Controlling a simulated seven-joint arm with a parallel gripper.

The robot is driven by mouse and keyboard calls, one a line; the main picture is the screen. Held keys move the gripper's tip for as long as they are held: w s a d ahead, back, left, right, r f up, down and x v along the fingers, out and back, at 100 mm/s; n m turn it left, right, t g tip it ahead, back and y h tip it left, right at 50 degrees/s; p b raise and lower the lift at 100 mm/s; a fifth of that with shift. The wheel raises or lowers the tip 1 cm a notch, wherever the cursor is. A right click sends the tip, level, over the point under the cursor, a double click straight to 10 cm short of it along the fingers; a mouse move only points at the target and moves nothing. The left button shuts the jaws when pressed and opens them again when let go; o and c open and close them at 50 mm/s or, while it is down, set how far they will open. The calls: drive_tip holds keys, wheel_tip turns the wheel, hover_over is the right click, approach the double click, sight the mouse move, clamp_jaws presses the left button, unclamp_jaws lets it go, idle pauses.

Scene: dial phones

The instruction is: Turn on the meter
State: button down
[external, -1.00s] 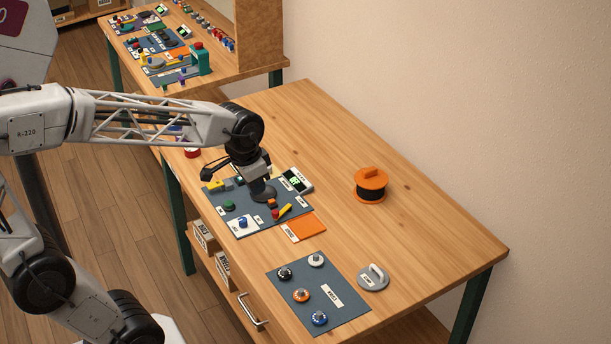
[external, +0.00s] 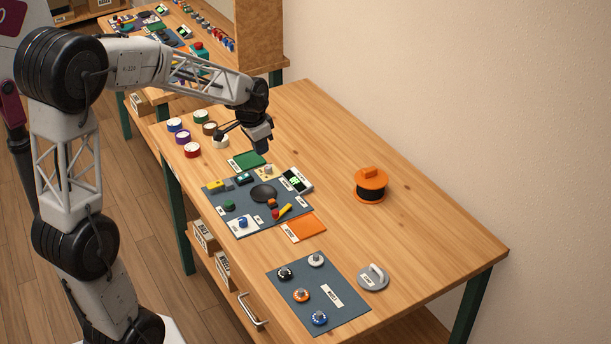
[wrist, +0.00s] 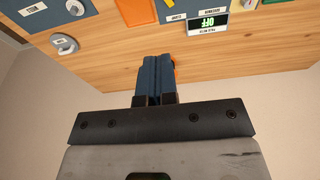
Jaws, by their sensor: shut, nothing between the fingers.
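The meter (external: 297,181) is a small box with a lit green display at the far right edge of the grey-blue panel (external: 238,211). In the wrist view the meter (wrist: 208,24) is at the top right, upside down, and its display appears to read OFF. My gripper (external: 263,150) is above the table behind the panel, up and to the left of the meter, apart from everything. In the wrist view my gripper (wrist: 155,62) has its blue fingers together with nothing between them, pointing at bare wood near the orange spool.
The panel carries a dark round pad (external: 263,193), a yellow-red lever (external: 283,212) and several buttons. A beige knob block (external: 267,173) stands left of the meter. An orange spool (external: 371,184) and a grey handled disc (external: 373,278) stand on the right. Open wood lies between.

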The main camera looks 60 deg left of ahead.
drive_tip(key=w+a+f, duration=0.2)
drive_tip(key=a+f, duration=0.3)
drive_tip(key=a, duration=0.6)
hover_over(246, 174)
drive_tip(key=s, duration=0.3)
wheel_tip(246, 174, down, 5)
drive_tip(key=shift+s+r, duration=0.1)
drive_tip(key=shift+r, duration=0.05)
drive_tip(key=shift+w+f, duration=0.45)
drive_tip(key=shift+f, duration=1.85)
drive_tip(key=shift+w+f, duration=0.45)
drive_tip(key=shift+f, duration=1.85)
drive_tip(key=shift+w+f, duration=0.45)
drive_tip(key=shift+f, duration=1.85)
drive_tip(key=shift+d, duration=0.1)
